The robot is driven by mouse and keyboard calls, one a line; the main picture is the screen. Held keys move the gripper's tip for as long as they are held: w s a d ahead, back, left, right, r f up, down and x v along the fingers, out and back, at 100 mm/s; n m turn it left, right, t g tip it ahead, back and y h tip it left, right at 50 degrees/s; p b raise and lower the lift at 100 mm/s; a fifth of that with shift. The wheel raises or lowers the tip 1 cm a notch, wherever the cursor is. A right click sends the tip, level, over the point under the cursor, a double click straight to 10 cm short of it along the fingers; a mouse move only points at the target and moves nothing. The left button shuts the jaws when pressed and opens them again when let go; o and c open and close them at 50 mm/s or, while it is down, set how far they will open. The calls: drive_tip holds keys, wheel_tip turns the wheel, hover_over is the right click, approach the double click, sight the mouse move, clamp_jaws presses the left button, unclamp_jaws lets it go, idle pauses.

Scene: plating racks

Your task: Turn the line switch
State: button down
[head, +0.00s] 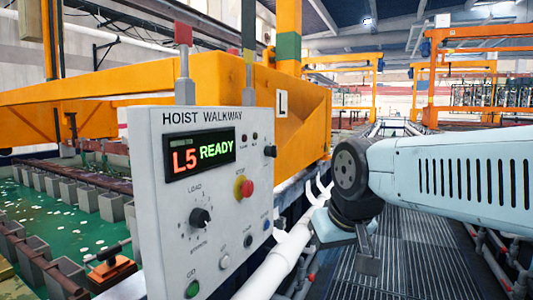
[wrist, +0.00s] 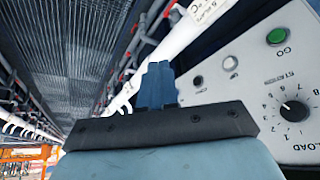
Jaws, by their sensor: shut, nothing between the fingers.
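The white control panel (head: 150,150) marked HOIST WALKWAY stands at centre-left of the head view; its display (head: 200,154) reads L5 READY. A numbered black knob (head: 200,217) sits below the word LOAD; it also shows in the wrist view (wrist: 294,111). Smaller dark knobs sit at the panel's upper right (head: 270,151) and lower right (head: 248,241). I cannot read which is the line switch. My gripper (head: 368,256) is shut and empty, right of the panel and apart from it. In the wrist view its fingers (wrist: 157,85) are together, left of the panel.
The panel also carries a red stop button (head: 246,188), a white button (head: 225,262), a blue button (head: 267,224) and a green GO button (head: 193,288). A white pipe (head: 275,270) runs beside the panel. Grated walkway (head: 405,250) lies right; a green tank (head: 60,215) lies left.

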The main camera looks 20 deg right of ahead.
drive_tip(key=c, duration=1.9)
unclamp_jaws()
drive_tip(key=o, duration=0.3)
drive_tip(key=shift+w+a, duration=0.1)
drive_tip(key=shift+w, duration=0.05)
drive_tip(key=o, duration=0.6)
drive_tip(key=w+y, duration=0.1)
drive_tip(key=w+a+g+y, duration=0.1)
drive_tip(key=w+y, duration=0.1)
drive_tip(key=w+a+r+y, duration=0.1)
drive_tip(key=w, duration=0.1)
drive_tip(key=shift+w+a+r+m+g+y, duration=0.1)
drive_tip(key=shift+w+a+m+g+y, duration=0.1)
drive_tip(key=shift+a+m+g+y, duration=0.15)
drive_tip(key=shift+o, duration=1.3)
drive_tip(key=w+r+t+y, duration=0.1)
drive_tip(key=w+r+y, duration=0.2)
drive_tip(key=w, duration=0.4)
drive_tip(key=shift+d+r+y, duration=0.3)
drive_tip(key=shift+d+y, duration=0.05)
drive_tip(key=shift+y, duration=0.2)
drive_tip(key=m+t+y, duration=0.2)
drive_tip(key=t+y, duration=0.1)
drive_tip(key=t, duration=0.5)
approach(271, 151)
drive_tip(key=w+d+x, duration=0.1)
drive_tip(key=x, duration=0.7)
drive_tip(key=shift+f, duration=0.2)
drive_tip(key=shift+d, duration=0.1)
drive_tip(key=c, duration=0.9)
